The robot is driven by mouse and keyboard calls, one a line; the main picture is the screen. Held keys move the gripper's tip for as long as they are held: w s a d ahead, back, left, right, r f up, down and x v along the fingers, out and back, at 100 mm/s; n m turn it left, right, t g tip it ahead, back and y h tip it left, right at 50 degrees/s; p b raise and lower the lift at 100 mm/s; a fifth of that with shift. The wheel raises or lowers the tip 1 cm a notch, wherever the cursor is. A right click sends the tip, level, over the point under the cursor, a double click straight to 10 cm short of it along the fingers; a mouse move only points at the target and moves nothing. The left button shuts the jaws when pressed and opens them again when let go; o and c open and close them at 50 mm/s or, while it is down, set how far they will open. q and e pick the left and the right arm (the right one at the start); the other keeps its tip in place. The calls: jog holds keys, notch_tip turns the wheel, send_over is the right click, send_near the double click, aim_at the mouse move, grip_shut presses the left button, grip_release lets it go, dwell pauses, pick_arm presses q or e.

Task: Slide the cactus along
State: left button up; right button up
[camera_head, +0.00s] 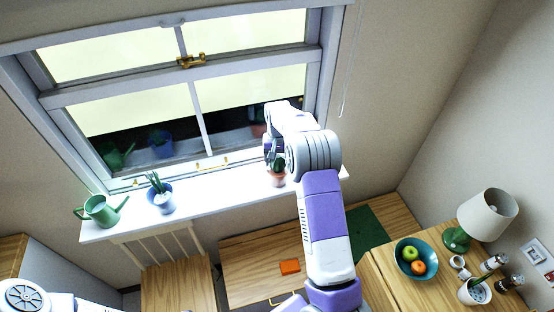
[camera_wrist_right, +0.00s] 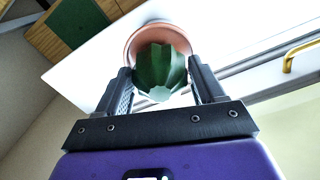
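The cactus (camera_head: 278,163) is a green ribbed plant in a terracotta pot (camera_head: 277,180) on the white windowsill (camera_head: 230,190), near its right end. In the right wrist view the cactus (camera_wrist_right: 160,72) is between the fingers of my right gripper (camera_wrist_right: 161,78), with the pot's pink rim (camera_wrist_right: 150,33) beyond it. The fingers are apart, one on each side of the cactus, with narrow gaps showing; whether a fingertip touches the pot I cannot tell. In the head view my right forearm partly hides the gripper. My left gripper is out of view.
A blue pot with a spiky plant (camera_head: 160,196) and a green watering can (camera_head: 101,210) stand on the sill's left part. The sill between the blue pot and cactus is clear. The window (camera_head: 190,100) stands behind. Below are an orange block (camera_head: 290,267) and a fruit bowl (camera_head: 402,262).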

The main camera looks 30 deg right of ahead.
jog(key=o, duration=0.4)
jog(key=shift+c, duration=0.2)
notch_tip(320, 180, up, 8)
jog(key=shift+f, duration=0.2)
jog(key=shift+s+f, duration=0.1)
dwell(0.4)
